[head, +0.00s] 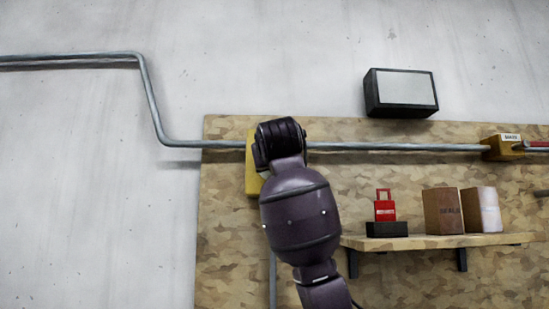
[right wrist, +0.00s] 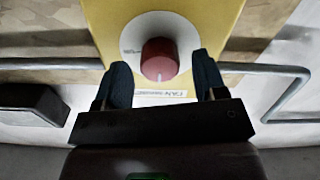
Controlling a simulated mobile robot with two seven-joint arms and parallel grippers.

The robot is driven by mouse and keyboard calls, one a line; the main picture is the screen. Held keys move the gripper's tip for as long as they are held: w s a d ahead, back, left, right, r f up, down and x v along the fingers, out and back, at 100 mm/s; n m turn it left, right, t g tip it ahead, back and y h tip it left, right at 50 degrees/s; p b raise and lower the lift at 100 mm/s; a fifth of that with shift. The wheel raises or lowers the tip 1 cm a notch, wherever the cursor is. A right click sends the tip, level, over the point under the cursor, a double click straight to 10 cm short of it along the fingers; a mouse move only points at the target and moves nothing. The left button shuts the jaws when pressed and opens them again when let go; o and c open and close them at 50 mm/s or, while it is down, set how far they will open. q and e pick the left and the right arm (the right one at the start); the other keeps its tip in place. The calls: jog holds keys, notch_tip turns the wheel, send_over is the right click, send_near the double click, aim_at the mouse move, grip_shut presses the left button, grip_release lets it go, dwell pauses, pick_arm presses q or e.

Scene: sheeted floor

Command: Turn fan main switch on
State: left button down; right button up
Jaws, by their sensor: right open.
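The yellow switch box (head: 253,184) is on the wood-chip board in the head view, mostly hidden behind my right arm. In the right wrist view the same yellow box (right wrist: 205,18) fills the top middle. It has a red knob (right wrist: 159,58) on a round pale plate (right wrist: 130,40). A white label starting with "FAN" (right wrist: 160,95) shows upside down by the knob. My right gripper (right wrist: 161,62) is open, with one dark finger on each side of the knob. Gaps show between fingers and knob. My left gripper is not in view.
A grey conduit (head: 400,147) runs along the wall through the box to another yellow box (head: 502,147). A shelf (head: 440,241) holds a red padlock-like item (head: 385,208) and cartons (head: 442,211). A black-framed box (head: 401,92) hangs above.

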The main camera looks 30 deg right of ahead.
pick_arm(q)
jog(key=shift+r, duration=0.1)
pick_arm(e)
jog(key=shift+w+d, duration=0.1)
jog(key=shift+w, duration=0.05)
jog(key=c, duration=0.9)
pick_arm(q)
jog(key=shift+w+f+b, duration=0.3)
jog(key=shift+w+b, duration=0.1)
jog(key=shift+b, duration=0.55)
pick_arm(e)
jog(key=m, duration=1.7)
jog(key=shift+m, duration=0.4)
